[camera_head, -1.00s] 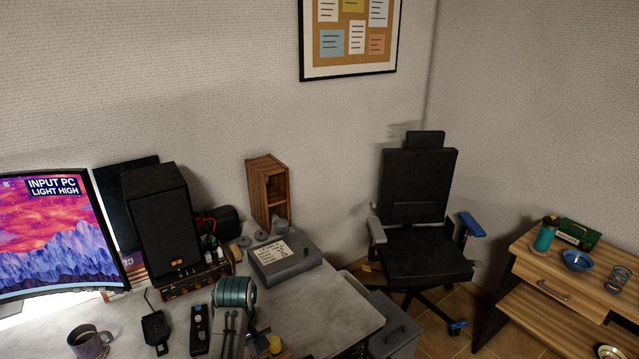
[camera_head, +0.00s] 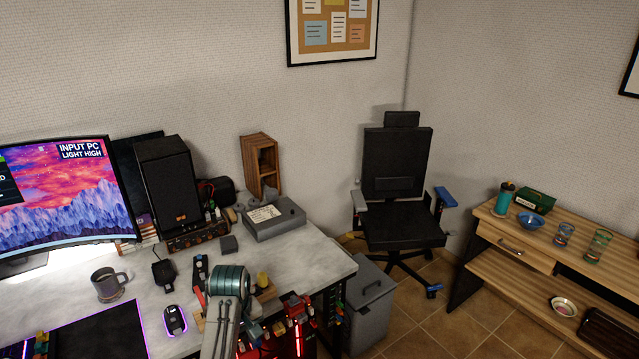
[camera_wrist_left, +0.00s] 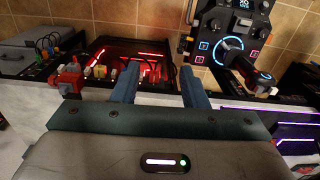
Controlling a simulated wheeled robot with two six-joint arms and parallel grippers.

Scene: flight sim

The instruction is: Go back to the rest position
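My left gripper (camera_wrist_left: 158,84) shows in the left wrist view with its two blue fingers apart and nothing between them. It is over the desk's edge, with a red clamp-like part (camera_wrist_left: 70,80) to its left and a dark control panel (camera_wrist_left: 232,45) beyond it to the right. In the head view my left arm shows low in the middle, over the front of the grey desk (camera_head: 290,268); its fingers cannot be made out there. My right gripper is in neither view.
A mug (camera_head: 108,284), a mouse (camera_head: 175,320), a speaker (camera_head: 169,190) and a grey box device (camera_head: 272,216) stand on the desk. A grey bin (camera_head: 371,300) is beside it. An office chair (camera_head: 398,190) and wooden side table (camera_head: 545,240) stand right. Tiled floor (camera_head: 450,300) lies between.

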